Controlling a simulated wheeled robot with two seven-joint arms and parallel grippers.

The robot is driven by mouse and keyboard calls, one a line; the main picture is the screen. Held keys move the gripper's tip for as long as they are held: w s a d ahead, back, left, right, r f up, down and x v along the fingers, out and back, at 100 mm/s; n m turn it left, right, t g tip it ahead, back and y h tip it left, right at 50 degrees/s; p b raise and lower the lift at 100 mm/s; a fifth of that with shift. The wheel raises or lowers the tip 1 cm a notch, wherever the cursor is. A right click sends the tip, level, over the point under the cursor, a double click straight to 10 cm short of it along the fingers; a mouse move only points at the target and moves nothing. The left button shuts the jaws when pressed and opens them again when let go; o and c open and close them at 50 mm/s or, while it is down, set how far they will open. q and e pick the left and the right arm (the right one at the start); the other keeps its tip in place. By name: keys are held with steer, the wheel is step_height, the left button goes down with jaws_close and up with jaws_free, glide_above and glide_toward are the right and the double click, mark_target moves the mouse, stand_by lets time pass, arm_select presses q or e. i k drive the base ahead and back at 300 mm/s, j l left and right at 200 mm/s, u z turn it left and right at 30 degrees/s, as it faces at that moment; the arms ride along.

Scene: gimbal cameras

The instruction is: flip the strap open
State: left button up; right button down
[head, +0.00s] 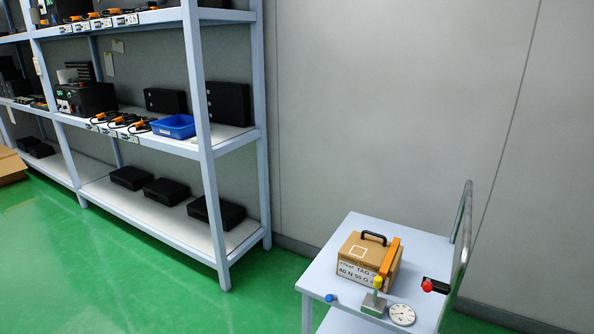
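A brown box (351,262) with a dark handle (374,237) on top stands on a light grey cart (335,281) at the lower right. It has a white square outline and a printed label on it. An orange strap (389,260) lies across the box's right part, from the top edge down the front. I cannot tell how its end is fastened. A small yellow knob on a metal block (374,304) stands right in front of the box and overlaps the strap's lower end. Neither of my grippers is in view.
On the cart are a round white dial (402,315), a red knob (427,286) on a black part and a blue knob (331,297) at the front left. The cart has a metal rail (463,240) on the right. Shelves (180,147) stand at left; green floor lies between.

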mark_target(396, 241)
steer(key=i+j+z, duration=0.1)
steer(key=z, duration=1.2)
steer(key=i+j+z, duration=0.1)
steer(key=j+z, duration=0.4)
steer(key=j, duration=0.15)
steer(key=j+z, duration=0.5)
steer(key=j, duration=0.15)
steer(key=k+j+z, duration=0.1)
steer(key=j+z, duration=0.35)
steer(key=j, duration=0.25)
steer(key=k+j, duration=0.1)
steer(key=j, duration=0.3)
steer(key=k+j, duration=0.1)
steer(key=j, duration=0.3)
steer(key=k+j+z, duration=0.1)
steer(key=j, duration=0.35)
steer(key=k+j, duration=0.1)
steer(key=j, duration=0.3)
